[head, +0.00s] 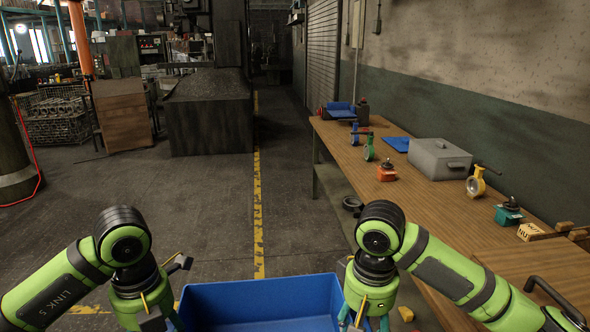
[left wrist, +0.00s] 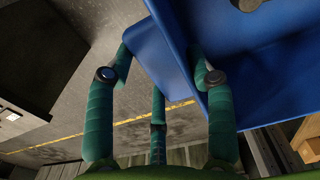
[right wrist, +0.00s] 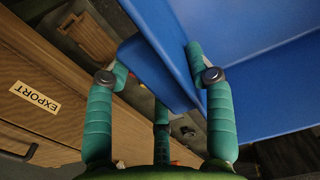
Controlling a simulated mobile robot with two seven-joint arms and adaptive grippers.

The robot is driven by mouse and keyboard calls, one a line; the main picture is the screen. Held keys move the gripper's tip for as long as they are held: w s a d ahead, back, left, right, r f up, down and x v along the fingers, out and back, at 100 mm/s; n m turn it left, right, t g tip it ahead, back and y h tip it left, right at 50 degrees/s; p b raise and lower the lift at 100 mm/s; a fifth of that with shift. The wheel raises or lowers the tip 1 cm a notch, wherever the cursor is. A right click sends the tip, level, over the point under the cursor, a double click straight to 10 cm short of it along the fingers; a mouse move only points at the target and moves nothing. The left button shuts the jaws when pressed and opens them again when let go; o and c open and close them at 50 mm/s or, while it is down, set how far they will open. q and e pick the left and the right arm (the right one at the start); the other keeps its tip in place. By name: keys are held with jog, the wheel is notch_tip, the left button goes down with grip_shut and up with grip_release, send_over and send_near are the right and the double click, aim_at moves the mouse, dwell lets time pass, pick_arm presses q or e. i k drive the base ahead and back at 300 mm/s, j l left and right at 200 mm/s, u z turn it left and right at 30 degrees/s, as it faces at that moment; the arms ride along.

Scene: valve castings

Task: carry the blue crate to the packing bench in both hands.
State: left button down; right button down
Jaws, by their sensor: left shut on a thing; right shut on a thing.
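The blue crate (head: 262,296) is at the bottom middle of the head view, between my two arms; its lower part is cut off by the picture edge. My left gripper (head: 160,318) is at its left end, and in the left wrist view (left wrist: 160,75) its fingers are closed around the crate's end handle. My right gripper (head: 362,318) is at its right end, and in the right wrist view (right wrist: 155,75) its fingers are closed around that end's handle. The visible inside of the crate (right wrist: 255,90) looks empty. A long wooden bench (head: 405,205) runs along the right wall.
A wooden box marked EXPORT (right wrist: 50,100) is close to my right gripper. Open floor (head: 200,205) with a yellow line lies ahead.

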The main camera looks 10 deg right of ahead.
aim_at(427, 222)
jog(key=i, duration=0.85)
jog(key=i+z, duration=0.15)
jog(key=i, duration=0.7)
jog(key=i+z, duration=0.15)
jog(key=i, duration=0.25)
jog(key=i+j+z, duration=0.15)
jog(key=i, duration=0.25)
jog(key=i+z, duration=0.3)
jog(key=z, duration=0.15)
jog(key=i+j+z, duration=0.2)
jog(key=z, duration=0.3)
jog(key=i+j+z, duration=0.1)
jog(key=z, duration=0.4)
jog(key=i+j+z, duration=0.25)
jog(key=z, duration=0.25)
jog(key=i+j+z, duration=0.15)
jog(key=z, duration=0.2)
jog(key=i+j+z, duration=0.15)
jog(key=z, duration=0.2)
jog(key=i+j+z, duration=0.1)
jog(key=j+z, duration=0.15)
jog(key=z, duration=0.15)
